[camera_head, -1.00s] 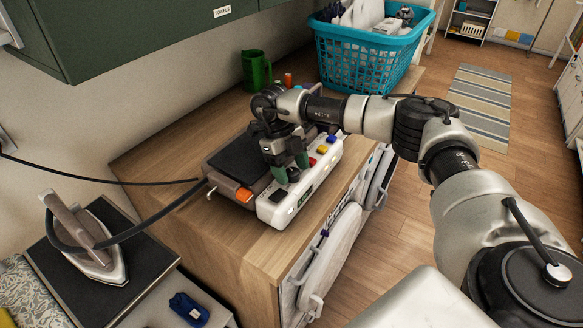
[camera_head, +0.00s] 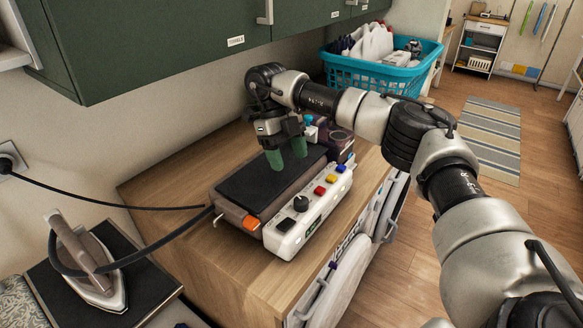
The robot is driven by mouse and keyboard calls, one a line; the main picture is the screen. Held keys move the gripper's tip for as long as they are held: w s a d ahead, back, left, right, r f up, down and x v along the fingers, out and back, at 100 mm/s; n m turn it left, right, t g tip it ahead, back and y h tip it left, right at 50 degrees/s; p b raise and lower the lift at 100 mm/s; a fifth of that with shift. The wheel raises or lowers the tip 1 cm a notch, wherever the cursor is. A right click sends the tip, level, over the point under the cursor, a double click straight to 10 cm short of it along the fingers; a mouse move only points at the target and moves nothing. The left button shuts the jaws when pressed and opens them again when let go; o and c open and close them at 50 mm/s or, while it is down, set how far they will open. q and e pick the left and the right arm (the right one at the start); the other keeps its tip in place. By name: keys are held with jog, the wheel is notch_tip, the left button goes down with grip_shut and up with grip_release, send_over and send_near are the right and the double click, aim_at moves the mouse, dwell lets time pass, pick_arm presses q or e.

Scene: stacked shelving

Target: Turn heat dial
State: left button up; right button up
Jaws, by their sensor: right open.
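The black heat dial (camera_head: 301,203) is a round knob on the white control panel (camera_head: 325,206) along the front of a dark flat-topped appliance (camera_head: 262,178) on the wooden counter. Its pointer is too small to read. My right gripper (camera_head: 287,155) is open with its green fingertips pointing down over the far part of the dark top. It is apart from the dial, behind and above it, and holds nothing. My left gripper is not in view.
Yellow, red and blue buttons (camera_head: 331,178) sit beside the dial, and an orange switch (camera_head: 251,222) is on the appliance's end. A teal basket (camera_head: 378,72) is behind. Green cupboards (camera_head: 170,40) overhang the counter.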

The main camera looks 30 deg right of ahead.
aim_at(302, 200)
jog(key=f, duration=0.1)
jog(key=b, duration=0.1)
jog(key=s+f+n+y, duration=0.1)
jog(key=shift+a+f+t+b, duration=0.25)
jog(key=shift+f+t+b, duration=0.05)
jog(key=shift+t+b, duration=0.1)
jog(key=shift+s+d+f+n+t+y+b, duration=0.15)
jog(key=shift+s+f+n+t+y+b, duration=0.25)
jog(key=shift+s+t+b, duration=0.2)
jog(key=shift+s+d+f+n+t+y+b, duration=0.1)
jog(key=shift+s+f+n+t+y+b, duration=0.25)
jog(key=shift+s+t+b, duration=0.2)
jog(key=s+d+r+n+t+b, duration=0.2)
jog(key=s+d+r+t+b, duration=0.1)
jog(key=s+r+t, duration=0.15)
jog(key=shift+t+y, duration=0.3)
jog(key=shift+y, duration=0.15)
jog(key=x, duration=1.1)
jog(key=shift+s+d+f, duration=0.15)
jog(key=shift+s+d, duration=0.05)
jog(key=shift+s, duration=0.05)
jog(key=c, duration=0.9)
